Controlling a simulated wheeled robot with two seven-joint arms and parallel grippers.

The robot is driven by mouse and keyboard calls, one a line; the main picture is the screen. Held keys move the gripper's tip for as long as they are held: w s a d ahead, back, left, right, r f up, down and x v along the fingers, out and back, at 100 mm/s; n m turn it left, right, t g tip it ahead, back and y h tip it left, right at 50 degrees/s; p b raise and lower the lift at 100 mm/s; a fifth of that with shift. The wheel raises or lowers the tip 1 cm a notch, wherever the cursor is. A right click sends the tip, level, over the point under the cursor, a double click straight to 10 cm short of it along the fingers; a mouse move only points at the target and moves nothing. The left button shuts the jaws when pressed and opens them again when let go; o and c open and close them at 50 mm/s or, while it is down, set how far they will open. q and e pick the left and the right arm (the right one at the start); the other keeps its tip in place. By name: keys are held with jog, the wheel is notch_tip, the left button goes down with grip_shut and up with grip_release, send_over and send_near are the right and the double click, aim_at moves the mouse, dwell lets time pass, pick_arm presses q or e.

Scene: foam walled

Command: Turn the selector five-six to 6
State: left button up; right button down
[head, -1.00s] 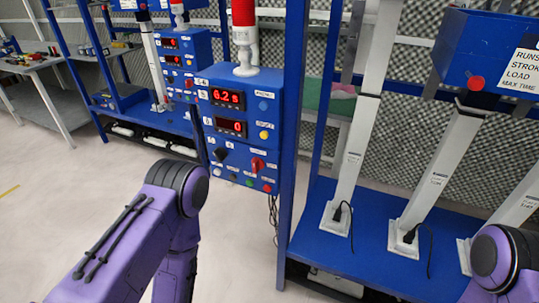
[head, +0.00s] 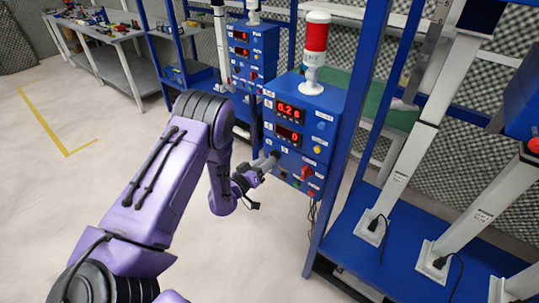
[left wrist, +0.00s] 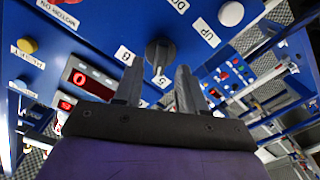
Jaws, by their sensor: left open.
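The selector is a dark grey knob (left wrist: 160,52) on the blue control panel, between small white labels 6 (left wrist: 125,55) and 5 (left wrist: 160,77). Its ridge appears to point toward the 5. My left gripper (left wrist: 158,88) is open and empty, with its two fingers spread just short of the knob in the left wrist view, apart from it as far as I can tell. In the head view my left gripper (head: 269,162) is at the lower left of the panel (head: 318,150) and hides the knob. My right gripper is not in view.
The panel carries red displays (head: 291,112), a red switch (head: 306,173), a yellow button (head: 317,149) and a red-white beacon (head: 315,50) on top. A blue post (head: 345,150) stands close right. A second panel (head: 252,52) stands behind. The floor at left is clear.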

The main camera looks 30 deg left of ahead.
pick_arm(q)
jog(key=shift+w+d, duration=0.15)
jog(key=shift+w, duration=1.3)
grip_shut()
jog(key=shift+f, duration=0.1)
jog(key=shift+d+m+b, duration=0.2)
jog(key=shift+m+b, duration=3.4)
jog(key=shift+m, duration=2.3)
